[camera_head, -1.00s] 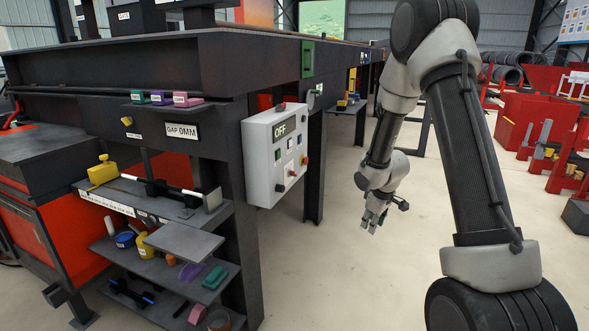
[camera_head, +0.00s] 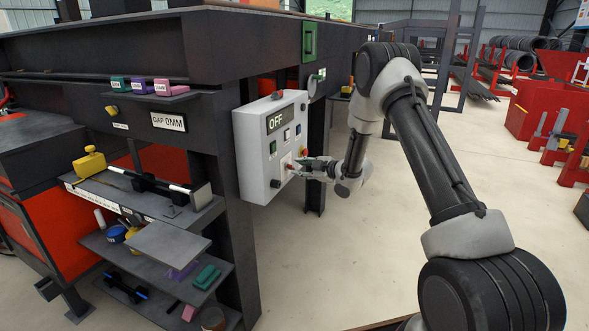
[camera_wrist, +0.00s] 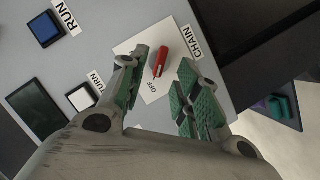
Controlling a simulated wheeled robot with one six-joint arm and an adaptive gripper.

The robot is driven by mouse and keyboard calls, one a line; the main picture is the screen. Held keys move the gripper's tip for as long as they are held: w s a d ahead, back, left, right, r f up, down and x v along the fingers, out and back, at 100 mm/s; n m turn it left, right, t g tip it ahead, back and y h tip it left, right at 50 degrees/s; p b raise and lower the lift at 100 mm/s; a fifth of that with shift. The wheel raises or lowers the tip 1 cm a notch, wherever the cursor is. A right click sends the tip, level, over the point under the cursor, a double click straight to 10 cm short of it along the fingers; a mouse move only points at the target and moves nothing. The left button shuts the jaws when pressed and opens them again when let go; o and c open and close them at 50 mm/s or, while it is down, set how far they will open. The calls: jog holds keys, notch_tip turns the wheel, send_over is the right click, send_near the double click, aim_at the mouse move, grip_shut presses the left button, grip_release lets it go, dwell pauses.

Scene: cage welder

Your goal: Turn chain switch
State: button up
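The chain switch is a red lever (camera_wrist: 160,61) on a white plate (camera_wrist: 128,47) marked OFF, beside a CHAIN label (camera_wrist: 190,43). It sits on the front of the grey control box (camera_head: 257,160), whose display (camera_head: 276,122) reads OFF. My gripper (camera_wrist: 160,85) is open in the wrist view, with one green-padded finger on each side of the lever. The lever shows in the gap between the fingertips; I cannot tell whether they touch it. In the head view my gripper (camera_head: 296,168) is at the lower front of the box and partly hides the switch.
The box also carries a blue button (camera_wrist: 45,29) by the RUN label and a white button (camera_wrist: 82,97) by the TURN label. The dark bench (camera_head: 235,50) stands behind, with a tool shelf (camera_head: 195,212) at left.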

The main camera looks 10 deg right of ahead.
aim_at(293, 168)
jog(key=shift+x, duration=1.9)
jog(key=shift+c, duration=0.2)
grip_shut()
